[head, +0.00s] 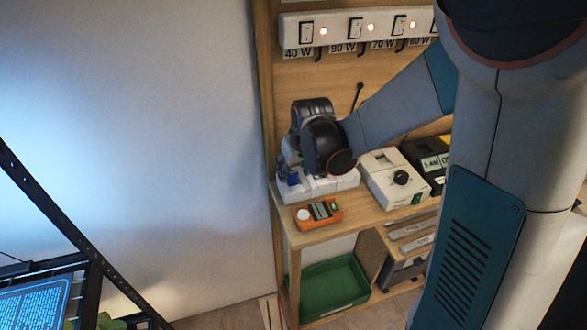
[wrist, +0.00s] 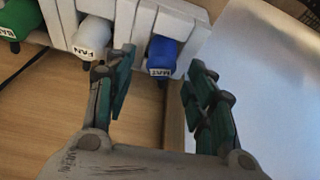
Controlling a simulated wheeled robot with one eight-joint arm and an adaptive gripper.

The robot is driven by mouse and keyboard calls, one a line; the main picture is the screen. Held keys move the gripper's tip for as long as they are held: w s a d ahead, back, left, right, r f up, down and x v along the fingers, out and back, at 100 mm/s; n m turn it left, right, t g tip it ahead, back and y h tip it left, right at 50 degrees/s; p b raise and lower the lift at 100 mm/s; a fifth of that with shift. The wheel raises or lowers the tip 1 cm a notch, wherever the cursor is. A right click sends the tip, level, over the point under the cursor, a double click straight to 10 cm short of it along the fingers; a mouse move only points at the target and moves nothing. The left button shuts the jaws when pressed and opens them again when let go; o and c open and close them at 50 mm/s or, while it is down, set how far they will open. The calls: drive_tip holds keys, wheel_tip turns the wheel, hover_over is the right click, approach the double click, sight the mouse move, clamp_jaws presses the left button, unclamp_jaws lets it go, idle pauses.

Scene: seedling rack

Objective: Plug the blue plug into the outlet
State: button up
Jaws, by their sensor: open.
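In the wrist view, the blue plug (wrist: 163,56) has a white label reading MAT and a dark tip. It stands at the right end of a white block with slots (wrist: 143,18). I cannot tell whether it is seated in an outlet or only resting there. My gripper (wrist: 161,65) is open, with one teal-padded finger on each side of the blue plug's near end and gaps showing. In the head view, my wrist hides most of the gripper, and a small blue shape (head: 283,170) shows beside the white block (head: 318,187).
A white plug labelled FAN (wrist: 92,36) and a green plug (wrist: 18,22) stand left of the blue one. On the wooden shelf are an orange box (head: 318,214) and a white device with a black knob (head: 393,178). A switch strip (head: 335,28) is above.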

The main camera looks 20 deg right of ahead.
drive_tip(key=v, duration=1.1)
drive_tip(key=shift+s+r, duration=0.25)
drive_tip(key=shift+r, duration=0.1)
